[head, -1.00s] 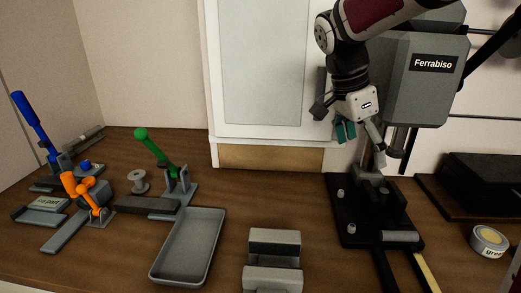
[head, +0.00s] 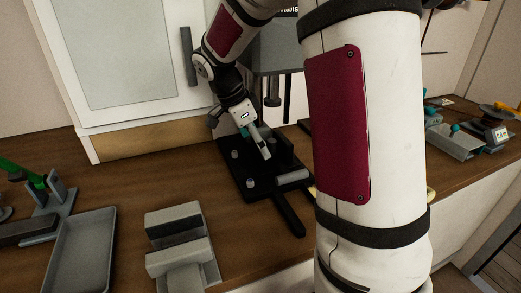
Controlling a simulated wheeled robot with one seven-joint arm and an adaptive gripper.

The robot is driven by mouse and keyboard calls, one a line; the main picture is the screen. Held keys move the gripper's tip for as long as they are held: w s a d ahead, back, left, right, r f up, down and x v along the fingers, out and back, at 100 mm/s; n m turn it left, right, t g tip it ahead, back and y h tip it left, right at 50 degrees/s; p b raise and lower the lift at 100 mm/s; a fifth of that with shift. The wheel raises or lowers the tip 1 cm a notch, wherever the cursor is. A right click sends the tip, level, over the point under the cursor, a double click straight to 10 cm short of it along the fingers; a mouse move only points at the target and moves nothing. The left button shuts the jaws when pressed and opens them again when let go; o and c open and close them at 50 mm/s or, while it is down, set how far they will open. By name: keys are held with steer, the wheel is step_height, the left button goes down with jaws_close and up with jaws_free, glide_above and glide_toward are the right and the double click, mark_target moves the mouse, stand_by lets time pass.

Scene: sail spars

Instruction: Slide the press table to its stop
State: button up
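The press table is the black plate (head: 240,170) below the grey press head (head: 277,48), with small grey pegs and a grey cylinder (head: 292,177) on it. A black bar (head: 289,214) runs from the plate toward the front edge of the bench. My gripper (head: 262,150) points down over the middle of the plate, close to its raised black block (head: 279,148). I cannot tell whether it touches. One grey finger shows clearly; the other is unclear, so its opening cannot be read. My arm hides the plate's right surroundings.
A grey block fixture (head: 180,262) and a grey tray (head: 75,250) stand to the left. A green-handled clamp (head: 48,190) is at far left. A cabinet door (head: 130,50) is behind. A grey channel-shaped fixture (head: 455,142) is at right. Bare wood lies left of the plate.

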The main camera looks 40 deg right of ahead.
mark_target(277, 156)
steer(key=shift+x, duration=1.55)
